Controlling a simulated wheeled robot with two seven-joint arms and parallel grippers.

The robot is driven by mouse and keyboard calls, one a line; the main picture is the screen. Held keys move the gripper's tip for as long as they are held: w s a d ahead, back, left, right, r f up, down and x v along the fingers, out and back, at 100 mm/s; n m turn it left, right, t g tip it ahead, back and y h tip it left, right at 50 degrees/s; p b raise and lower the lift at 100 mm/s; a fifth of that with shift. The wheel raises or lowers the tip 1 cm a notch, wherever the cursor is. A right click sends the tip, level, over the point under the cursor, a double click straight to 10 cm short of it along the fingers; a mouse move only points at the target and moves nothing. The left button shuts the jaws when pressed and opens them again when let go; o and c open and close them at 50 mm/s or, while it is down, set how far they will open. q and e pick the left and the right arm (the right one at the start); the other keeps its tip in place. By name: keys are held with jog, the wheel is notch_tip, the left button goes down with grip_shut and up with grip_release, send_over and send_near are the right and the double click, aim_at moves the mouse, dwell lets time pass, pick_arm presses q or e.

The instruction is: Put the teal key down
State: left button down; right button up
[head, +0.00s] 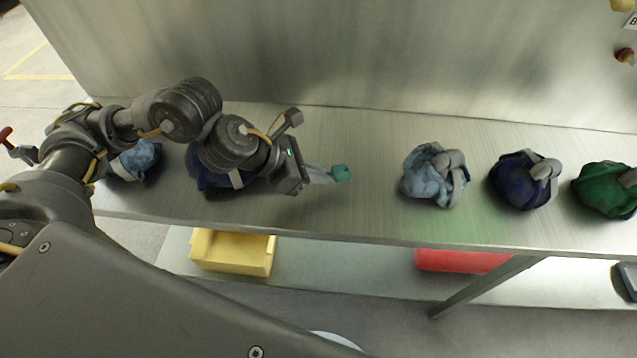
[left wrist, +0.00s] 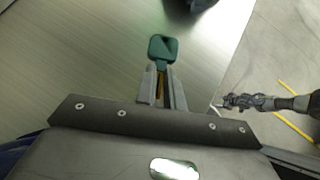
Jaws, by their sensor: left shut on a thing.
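The teal key (head: 341,173) sticks out to the right from the fingertips of my left gripper (head: 318,174) in the head view. The gripper is shut on it, over the bare table between the bags. In the left wrist view the key's teal head (left wrist: 162,48) shows beyond the fingers (left wrist: 161,85), with a thin yellowish strip between them. I cannot tell whether the key touches the table (head: 345,140).
A light blue bag (head: 428,178), a navy bag (head: 517,182) and a green bag (head: 603,190) sit right of the key. Another navy bag (head: 205,178) and light blue bag (head: 138,160) are partly behind my left arm. Yellow (head: 232,252) and red bins (head: 462,261) stand below.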

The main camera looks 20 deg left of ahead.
aim_at(318, 191)
pick_arm(q)
jog(key=shift+w+f, duration=0.15)
jog(key=shift+f, duration=1.65)
jog(key=shift+d, duration=0.1)
jog(key=c, duration=1.5)
grip_release()
jog(key=shift+r, duration=0.15)
jog(key=p+v, duration=0.2)
jog(key=v, duration=0.4)
jog(key=shift+a+r, duration=0.25)
jog(key=shift+r, duration=0.1)
jog(key=p+v, duration=0.3)
jog(key=p, duration=0.1)
jog(key=shift+s, duration=0.25)
jog(key=shift+p+v, duration=0.95)
jog(key=shift+p, duration=0.15)
